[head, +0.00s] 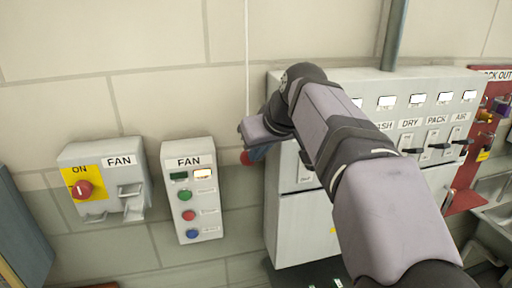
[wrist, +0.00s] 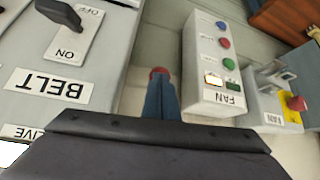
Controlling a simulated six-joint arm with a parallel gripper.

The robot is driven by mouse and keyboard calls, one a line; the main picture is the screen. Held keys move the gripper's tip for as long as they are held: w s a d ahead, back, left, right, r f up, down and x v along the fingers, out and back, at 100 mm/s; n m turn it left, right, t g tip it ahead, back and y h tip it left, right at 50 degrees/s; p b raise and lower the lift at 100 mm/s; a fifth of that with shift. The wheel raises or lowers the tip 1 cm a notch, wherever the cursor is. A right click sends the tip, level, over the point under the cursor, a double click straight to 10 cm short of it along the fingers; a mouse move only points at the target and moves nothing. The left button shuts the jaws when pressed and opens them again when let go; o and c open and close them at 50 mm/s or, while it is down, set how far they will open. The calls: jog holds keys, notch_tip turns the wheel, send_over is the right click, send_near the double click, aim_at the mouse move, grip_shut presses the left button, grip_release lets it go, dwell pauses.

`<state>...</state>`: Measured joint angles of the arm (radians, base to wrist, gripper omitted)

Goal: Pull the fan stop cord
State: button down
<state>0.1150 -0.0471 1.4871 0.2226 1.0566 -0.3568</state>
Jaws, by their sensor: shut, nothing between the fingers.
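A thin pale cord (head: 247,60) hangs straight down the wall in the head view. A red knob (head: 245,158) shows just below my gripper body, in line with the cord; the cord's lower part is hidden behind my gripper. My gripper's blue fingers (head: 258,153) are partly hidden by my wrist and lie close beside the knob. In the wrist view, the blue fingers (wrist: 160,98) are shut together with nothing between them. The red knob (wrist: 158,71) shows just past their tips. I cannot tell whether they touch it.
A FAN button box (head: 192,190) and a FAN isolator with a red knob (head: 103,180) are on the wall to the left. A grey cabinet (head: 300,225) with labelled switches stands close on the right. A red lockout board (head: 470,180) is at far right. Bare wall lies above the FAN boxes.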

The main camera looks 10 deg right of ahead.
jog(key=shift+w+a+f, duration=0.1)
jog(key=shift+w+f, duration=0.15)
jog(key=shift+w, duration=0.05)
